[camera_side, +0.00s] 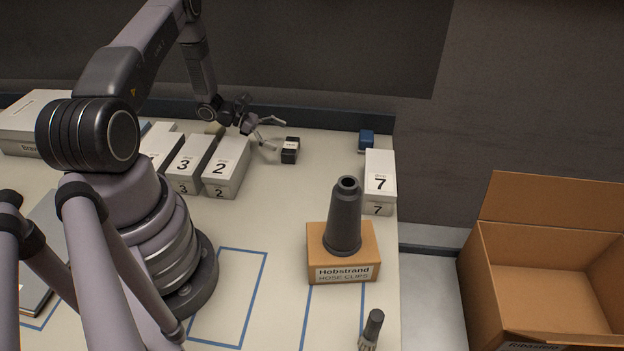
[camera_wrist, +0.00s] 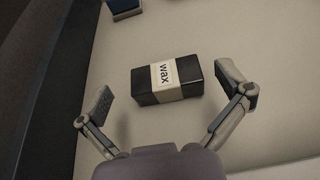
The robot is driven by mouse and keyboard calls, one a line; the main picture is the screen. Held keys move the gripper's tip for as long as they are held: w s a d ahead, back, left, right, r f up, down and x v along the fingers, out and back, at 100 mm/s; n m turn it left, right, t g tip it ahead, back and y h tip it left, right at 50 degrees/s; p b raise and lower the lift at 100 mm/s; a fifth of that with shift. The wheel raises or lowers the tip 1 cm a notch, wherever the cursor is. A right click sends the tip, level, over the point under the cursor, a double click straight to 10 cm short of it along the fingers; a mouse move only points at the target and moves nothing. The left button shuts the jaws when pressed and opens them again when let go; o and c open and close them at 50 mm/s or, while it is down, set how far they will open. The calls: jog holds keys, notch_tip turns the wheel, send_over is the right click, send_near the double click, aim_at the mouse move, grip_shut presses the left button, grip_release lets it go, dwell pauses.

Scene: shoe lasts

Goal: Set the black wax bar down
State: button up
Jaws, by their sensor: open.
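The black wax bar (camera_side: 290,150) lies on the white table near its back edge, right of my gripper (camera_side: 274,134). In the wrist view the bar (camera_wrist: 146,86) shows a pale band reading "wax" and lies between and a little ahead of the two spread fingers of my gripper (camera_wrist: 172,98). My gripper is open and empty, with a gap between each finger and the bar. The bar appears to rest on the tabletop.
White boxes marked 3 (camera_side: 190,160) and 2 (camera_side: 227,165) stand left of the bar. A blue block (camera_side: 366,140) and box 7 (camera_side: 380,180) are to the right. A dark cone stands (camera_side: 344,220) on a cardboard box (camera_side: 318,240). The tabletop between is clear.

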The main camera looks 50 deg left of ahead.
jog(key=s+d+r+m+g, duration=0.2)
jog(key=d+r+m, duration=0.3)
jog(key=r, duration=0.4)
jog(key=s+d+r+m+g+y, duration=0.1)
jog(key=d+r+m+g, duration=0.3)
jog(key=r, duration=0.4)
jog(key=s+d+r+m+g, duration=0.1)
jog(key=s+d+r+m, duration=0.1)
jog(key=d+r+m, duration=0.55)
jog(key=s+d+r+m+t+y, duration=0.1)
jog(key=s+r+m+y, duration=0.3)
jog(key=s, duration=0.5)
jog(key=s+d+r+m+t+y, duration=0.1)
jog(key=s+r+m+t+y, duration=0.1)
jog(key=s+r+m+y, duration=0.2)
jog(key=s+r+m, duration=0.2)
jog(key=s+r, duration=0.2)
jog(key=s, duration=0.1)
jog(key=shift+s+d+r+y, duration=0.25)
jog(key=shift+s+r+y, duration=0.05)
jog(key=shift+s, duration=0.1)
